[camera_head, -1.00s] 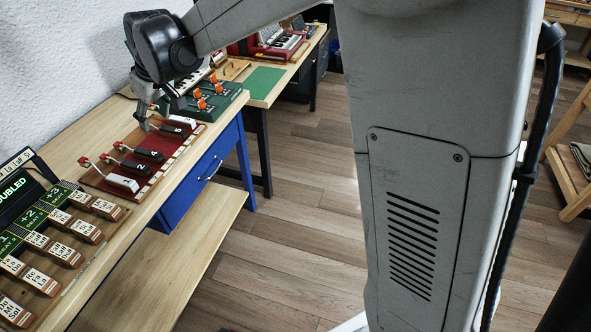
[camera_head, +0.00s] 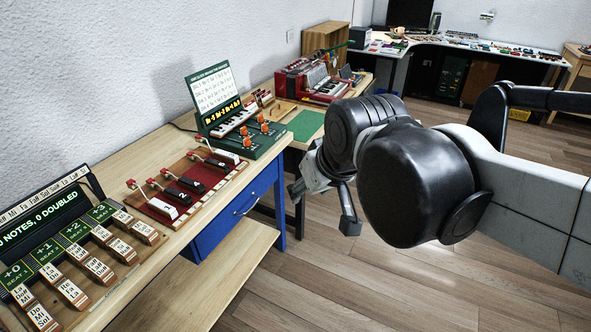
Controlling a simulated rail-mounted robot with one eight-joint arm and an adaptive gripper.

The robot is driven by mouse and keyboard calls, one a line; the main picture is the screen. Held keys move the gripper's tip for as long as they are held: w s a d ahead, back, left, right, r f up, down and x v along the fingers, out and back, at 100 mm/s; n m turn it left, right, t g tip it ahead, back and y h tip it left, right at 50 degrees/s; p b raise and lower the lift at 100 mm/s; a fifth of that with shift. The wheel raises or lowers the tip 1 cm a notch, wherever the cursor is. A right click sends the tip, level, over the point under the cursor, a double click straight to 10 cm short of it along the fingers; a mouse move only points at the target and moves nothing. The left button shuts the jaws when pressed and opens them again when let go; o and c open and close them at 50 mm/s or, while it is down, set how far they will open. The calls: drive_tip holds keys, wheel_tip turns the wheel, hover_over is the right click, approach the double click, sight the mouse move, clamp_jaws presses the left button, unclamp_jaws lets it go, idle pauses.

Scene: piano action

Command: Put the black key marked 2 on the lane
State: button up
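The black key marked 2 (camera_head: 181,197) lies on the red board (camera_head: 157,216), beside a white key marked 1 (camera_head: 163,208). Further black keys (camera_head: 191,184) and a white key (camera_head: 224,155) lie along the same board. My gripper (camera_head: 322,208) hangs over the floor, right of the blue drawer desk and well apart from the keys. Its two fingers stand apart, with nothing seen between them; my wrist hides part of it. Which surface is the lane is not clear; a board with green beat panels (camera_head: 46,251) is at left.
Wooden blocks with note names (camera_head: 98,270) lie before the beat panels, under a dark display (camera_head: 45,222). A green box with orange knobs (camera_head: 250,150) stands beyond the red board. A green mat (camera_head: 305,126) and a red keyboard device (camera_head: 305,82) are farther back.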

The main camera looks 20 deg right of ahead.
drive_tip(key=s+d+f+m, duration=0.1)
drive_tip(key=s+d+f, duration=0.1)
drive_tip(key=s, duration=0.4)
drive_tip(key=shift+s+d+f+t+h, duration=0.15)
drive_tip(key=shift+d+f+t+h, duration=0.2)
drive_tip(key=shift+f, duration=0.35)
